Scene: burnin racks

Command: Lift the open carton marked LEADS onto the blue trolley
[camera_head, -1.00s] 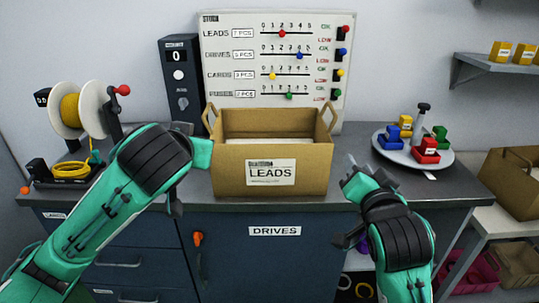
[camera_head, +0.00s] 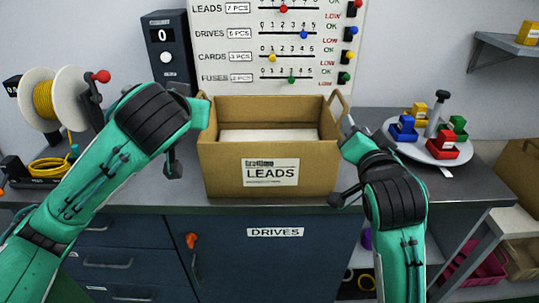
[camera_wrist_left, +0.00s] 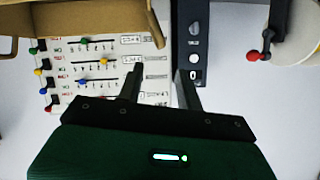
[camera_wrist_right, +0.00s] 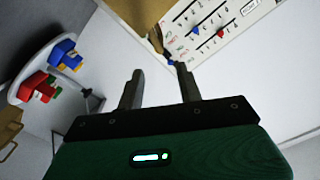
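The open brown carton (camera_head: 268,188) marked LEADS stands upright on the grey bench, with a looped handle at each end and a pale filling inside. My left gripper (camera_wrist_left: 160,82) is beside its left end; the fingers are apart with nothing visible between them. The carton wall also shows at the top left of the left wrist view (camera_wrist_left: 80,14). My right gripper (camera_wrist_right: 157,80) is beside the right end, also open and empty; the carton shows at the top of its wrist view (camera_wrist_right: 140,10). Contact with the carton is unclear. No blue trolley is recognisable.
A marker board (camera_head: 305,75) and dark counter box (camera_head: 165,50) stand behind the carton. A yellow cable reel (camera_head: 50,98) is left; a round tray (camera_head: 400,146) of coloured blocks is right. Another carton (camera_head: 525,170) stands at far right.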

